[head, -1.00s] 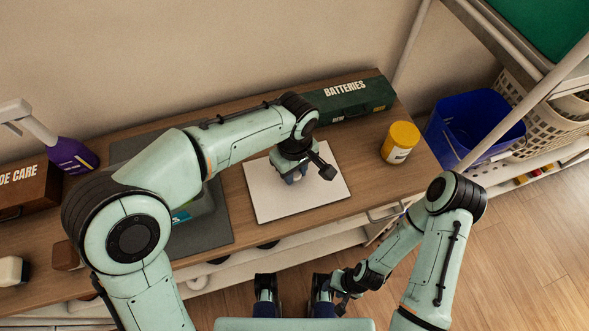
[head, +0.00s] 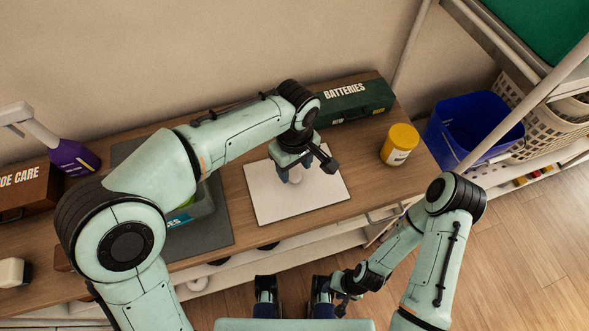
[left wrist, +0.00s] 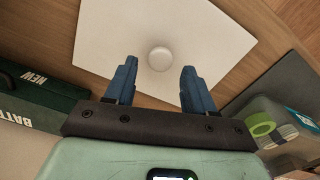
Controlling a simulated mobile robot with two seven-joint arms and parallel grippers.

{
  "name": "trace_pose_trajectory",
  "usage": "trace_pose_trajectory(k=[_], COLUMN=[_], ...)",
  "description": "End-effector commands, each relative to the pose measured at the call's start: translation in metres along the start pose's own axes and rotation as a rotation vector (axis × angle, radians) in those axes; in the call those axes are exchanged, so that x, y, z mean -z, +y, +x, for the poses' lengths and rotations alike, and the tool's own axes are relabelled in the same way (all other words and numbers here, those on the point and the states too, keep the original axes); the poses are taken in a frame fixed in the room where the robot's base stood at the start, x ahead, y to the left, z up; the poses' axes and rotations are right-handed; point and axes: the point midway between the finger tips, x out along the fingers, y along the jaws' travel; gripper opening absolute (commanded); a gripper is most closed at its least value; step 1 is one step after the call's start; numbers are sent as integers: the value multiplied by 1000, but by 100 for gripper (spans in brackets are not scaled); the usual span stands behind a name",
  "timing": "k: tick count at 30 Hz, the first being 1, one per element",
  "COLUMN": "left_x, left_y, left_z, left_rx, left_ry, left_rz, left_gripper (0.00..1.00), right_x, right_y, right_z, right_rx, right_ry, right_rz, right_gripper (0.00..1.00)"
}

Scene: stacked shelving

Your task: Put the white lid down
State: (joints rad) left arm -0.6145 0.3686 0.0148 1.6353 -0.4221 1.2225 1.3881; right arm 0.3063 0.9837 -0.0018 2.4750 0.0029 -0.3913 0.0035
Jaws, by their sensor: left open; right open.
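The white lid (head: 262,205) is a flat white square with a round knob. It lies flat on the wooden shelf top, between the grey mat and the yellow-capped jar. It also shows in the left wrist view (left wrist: 105,40), its knob (left wrist: 159,59) near the middle. My left gripper (head: 293,172) is above the lid. In the left wrist view my left gripper (left wrist: 159,77) is open, its blue fingers apart on either side of the knob and clear of it. My right gripper (head: 342,298) is open, low in front of the shelf, away from the lid.
A green batteries box (head: 350,103) stands behind the lid, and a yellow-capped jar (head: 399,144) to its right. A grey mat (head: 210,238) with a grey container (left wrist: 270,122) is to its left. A purple spray bottle (head: 72,157) and blue bin (head: 470,125) are farther out.

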Motion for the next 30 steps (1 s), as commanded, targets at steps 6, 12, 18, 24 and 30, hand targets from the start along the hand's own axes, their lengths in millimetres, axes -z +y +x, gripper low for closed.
trace_pose_trajectory(k=[6,12,18,24,30], left_x=[0,0,0,0,0], left_y=[1,1,0,0,0], left_z=[-51,-79,-87,-87,-86], left_rx=[-4,-3,0,0,0], left_ry=[2,1,0,0,0], left_rz=[2,1,1,1,1], left_gripper=[54,54,54,54,54], right_x=[-3,-3,-3,-3,-3], right_y=[-2,-4,-4,-4,-4], right_z=[-8,-14,-15,-15,-15], right_rx=[-2,-1,-1,-1,-1], right_ry=[-9,-7,-6,-6,-6], right_rz=[1,1,0,0,0], right_gripper=[43,43,43,43,43])
